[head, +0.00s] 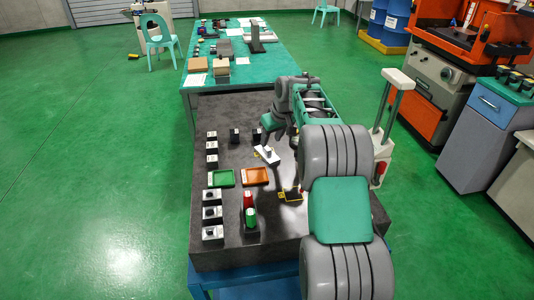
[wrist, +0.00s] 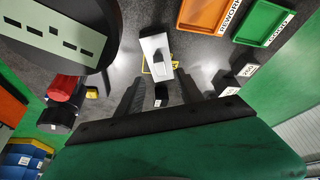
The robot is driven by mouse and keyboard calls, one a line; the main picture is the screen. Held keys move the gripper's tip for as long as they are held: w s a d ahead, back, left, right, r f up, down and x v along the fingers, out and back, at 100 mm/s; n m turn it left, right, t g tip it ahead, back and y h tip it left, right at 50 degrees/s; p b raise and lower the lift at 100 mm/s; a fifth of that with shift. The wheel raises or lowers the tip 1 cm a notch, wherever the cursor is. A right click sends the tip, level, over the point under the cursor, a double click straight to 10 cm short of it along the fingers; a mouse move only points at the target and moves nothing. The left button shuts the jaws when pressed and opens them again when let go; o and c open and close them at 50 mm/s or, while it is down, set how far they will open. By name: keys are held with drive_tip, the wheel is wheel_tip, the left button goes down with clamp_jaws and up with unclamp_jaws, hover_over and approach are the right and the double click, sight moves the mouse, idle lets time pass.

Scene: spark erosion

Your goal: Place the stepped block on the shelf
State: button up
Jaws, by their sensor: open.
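A light grey-white block (head: 266,154), which looks like the stepped block, lies on the dark table top just in front of my gripper (head: 272,139). In the wrist view the block (wrist: 154,47) lies at a slight tilt just beyond my fingertips, with a yellow outline showing around its base. My gripper (wrist: 158,78) is open, its two dark fingers spread wide and nothing held between them. A small black labelled piece (wrist: 161,94) shows between the fingers. In the head view my arm hides part of the table. I cannot pick out the shelf with certainty.
A green tray (head: 221,178) and an orange tray (head: 255,176) lie left of centre. Small labelled black blocks (head: 211,148) line the left edge. Red and green cylinders (head: 249,208) stand in front. A yellow-edged item (head: 291,195) lies nearby. A green-topped bench (head: 282,62) stands behind.

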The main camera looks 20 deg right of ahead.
sight(267, 148)
drive_tip(key=p+x, duration=0.2)
drive_tip(key=x, duration=0.3)
drive_tip(key=shift+w+a+f, duration=0.1)
drive_tip(key=shift+w+f, duration=0.05)
drive_tip(key=shift+f, duration=0.15)
clamp_jaws()
idle(1.0)
